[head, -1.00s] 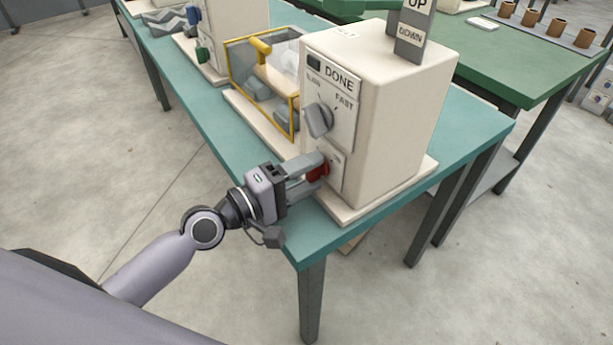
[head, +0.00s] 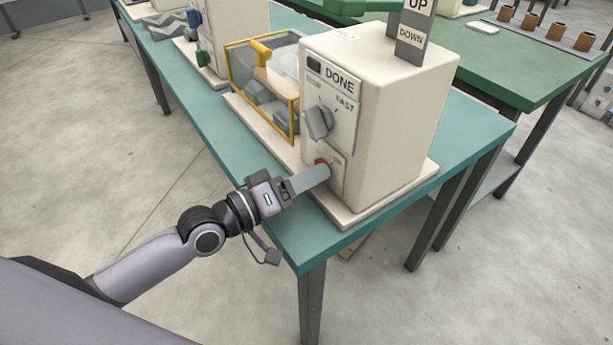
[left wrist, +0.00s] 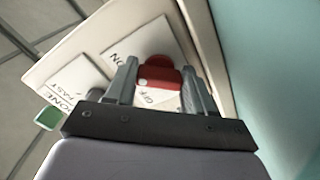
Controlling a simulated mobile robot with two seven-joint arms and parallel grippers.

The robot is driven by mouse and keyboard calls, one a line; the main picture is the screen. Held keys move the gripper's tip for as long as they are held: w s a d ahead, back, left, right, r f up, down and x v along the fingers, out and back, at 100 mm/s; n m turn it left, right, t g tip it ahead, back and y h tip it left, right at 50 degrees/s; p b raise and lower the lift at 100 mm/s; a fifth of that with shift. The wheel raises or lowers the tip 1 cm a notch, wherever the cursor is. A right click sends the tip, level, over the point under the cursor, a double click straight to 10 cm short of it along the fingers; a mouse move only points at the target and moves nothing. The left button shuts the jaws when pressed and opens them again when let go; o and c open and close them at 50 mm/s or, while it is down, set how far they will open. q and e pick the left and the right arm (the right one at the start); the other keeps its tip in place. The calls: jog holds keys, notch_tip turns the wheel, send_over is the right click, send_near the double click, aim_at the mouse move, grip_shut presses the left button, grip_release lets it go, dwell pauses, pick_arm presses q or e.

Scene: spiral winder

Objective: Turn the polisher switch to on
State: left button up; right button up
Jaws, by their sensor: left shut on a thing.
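The polisher is a cream box (head: 403,112) on a base plate, with a DONE label and a grey speed dial (head: 318,122) on its front panel. Below the dial is the red switch (head: 321,163), mostly hidden behind my fingers in the head view. My left gripper (head: 318,173) is shut on the red switch and rolled so one finger covers the other. In the left wrist view, the red switch (left wrist: 158,76) sits between both fingers, with ON and OFF labels beside it. I cannot tell exactly where the switch points. My right gripper is not in view.
The polisher stands near the corner of a teal table (head: 445,155). A yellow-framed clear guard (head: 265,80) is beside it, and an UP/DOWN lever plate (head: 411,38) rises from its top. A green table (head: 520,62) stands behind. The floor in front is free.

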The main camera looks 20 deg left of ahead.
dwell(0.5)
pick_arm(q)
jog(key=o, duration=1)
jog(key=shift+o, duration=0.2)
jog(key=shift+v, duration=3.55)
jog(key=shift+a, duration=0.1)
